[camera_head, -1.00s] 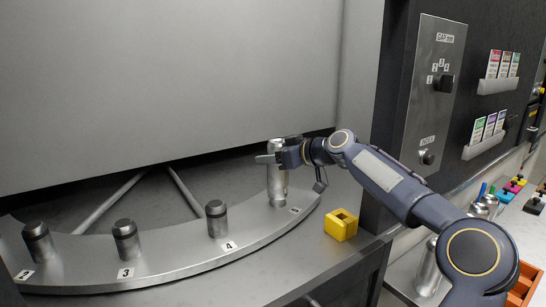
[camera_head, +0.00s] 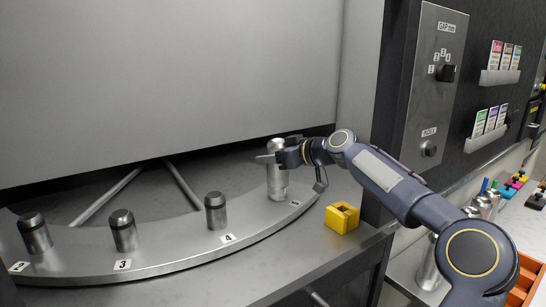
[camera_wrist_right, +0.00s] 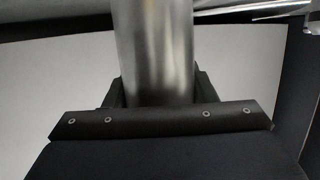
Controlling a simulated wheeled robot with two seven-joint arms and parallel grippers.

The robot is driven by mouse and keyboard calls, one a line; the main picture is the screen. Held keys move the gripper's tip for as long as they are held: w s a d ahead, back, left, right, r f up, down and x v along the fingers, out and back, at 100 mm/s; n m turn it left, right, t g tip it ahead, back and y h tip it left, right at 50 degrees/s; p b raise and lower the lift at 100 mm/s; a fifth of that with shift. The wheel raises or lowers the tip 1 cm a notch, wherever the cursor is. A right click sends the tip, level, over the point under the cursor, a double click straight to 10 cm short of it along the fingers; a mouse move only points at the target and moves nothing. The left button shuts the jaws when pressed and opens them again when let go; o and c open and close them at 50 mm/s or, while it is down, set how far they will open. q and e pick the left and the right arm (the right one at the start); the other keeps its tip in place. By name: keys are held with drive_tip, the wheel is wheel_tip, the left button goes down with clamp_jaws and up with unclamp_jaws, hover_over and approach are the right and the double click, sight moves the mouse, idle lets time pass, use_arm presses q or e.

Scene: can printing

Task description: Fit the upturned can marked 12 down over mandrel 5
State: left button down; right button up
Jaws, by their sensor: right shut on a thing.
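My right gripper (camera_head: 268,158) is shut on a shiny silver can (camera_head: 277,180) at the right end of the curved plate. The can stands upright over the place of mandrel 5, and its lower end is close to the plate. Mandrel 5 cannot be told apart from the can, so how far the can sits over it is unclear. The can's mark is not readable. In the right wrist view the silver can (camera_wrist_right: 155,50) stands between the dark jaws. My left gripper is not in view.
Dark-topped mandrels 4 (camera_head: 216,212), 3 (camera_head: 124,232) and 2 (camera_head: 35,235) stand bare on the curved plate (camera_head: 180,255). A yellow block (camera_head: 342,217) lies right of the plate. A control panel (camera_head: 434,95) rises behind my right arm. An orange tray (camera_head: 525,285) sits at lower right.

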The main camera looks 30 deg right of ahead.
drive_tip(key=shift+f, duration=0.25)
drive_tip(key=o, duration=1)
drive_tip(key=shift+r, duration=0.1)
drive_tip(key=shift+s, duration=0.1)
drive_tip(key=shift+b+v, duration=1.6)
drive_tip(key=shift+v, duration=2.25)
